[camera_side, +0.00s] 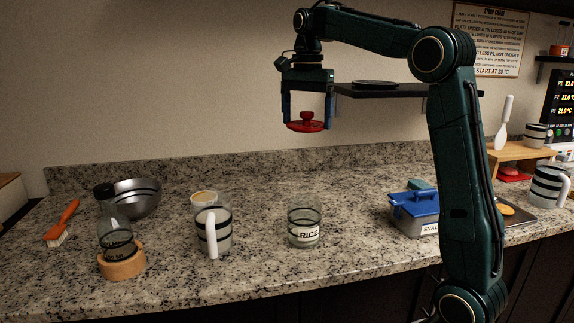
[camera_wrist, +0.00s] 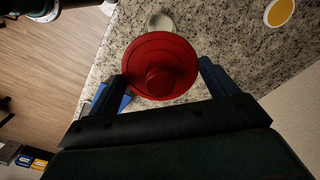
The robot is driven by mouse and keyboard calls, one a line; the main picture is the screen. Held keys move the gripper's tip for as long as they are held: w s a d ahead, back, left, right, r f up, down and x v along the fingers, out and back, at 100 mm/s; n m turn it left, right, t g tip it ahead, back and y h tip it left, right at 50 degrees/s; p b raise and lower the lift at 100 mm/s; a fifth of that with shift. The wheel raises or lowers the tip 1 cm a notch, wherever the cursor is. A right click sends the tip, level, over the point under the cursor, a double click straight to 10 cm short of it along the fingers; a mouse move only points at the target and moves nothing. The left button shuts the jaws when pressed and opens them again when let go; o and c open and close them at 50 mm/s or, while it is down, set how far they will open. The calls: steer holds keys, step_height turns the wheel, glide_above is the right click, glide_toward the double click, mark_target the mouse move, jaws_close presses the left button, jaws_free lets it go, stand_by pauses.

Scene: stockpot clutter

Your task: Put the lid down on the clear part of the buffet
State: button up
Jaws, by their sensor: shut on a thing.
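My gripper (camera_side: 307,117) is shut on a red round lid (camera_side: 306,126) with a knob on top. It holds the lid roughly level, high above the granite buffet (camera_side: 270,275). In the wrist view the lid (camera_wrist: 178,52) sits between the two fingers of my gripper (camera_wrist: 162,80), knob toward the camera. The lid hides part of a round, pale-rimmed thing (camera_wrist: 158,19) in the wrist view.
A blue-lidded box (camera_side: 414,204) stands right. Bare granite lies between the jar and the box.

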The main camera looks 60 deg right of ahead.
steer(key=s+d+f, duration=0.6)
glide_above(358, 237)
step_height(358, 237, down, 5)
steer(key=shift+m, duration=0.4)
step_height(358, 237, down, 16)
steer(key=shift+r, duration=0.1)
stand_by(0.4)
steer(key=shift+f, duration=2.2)
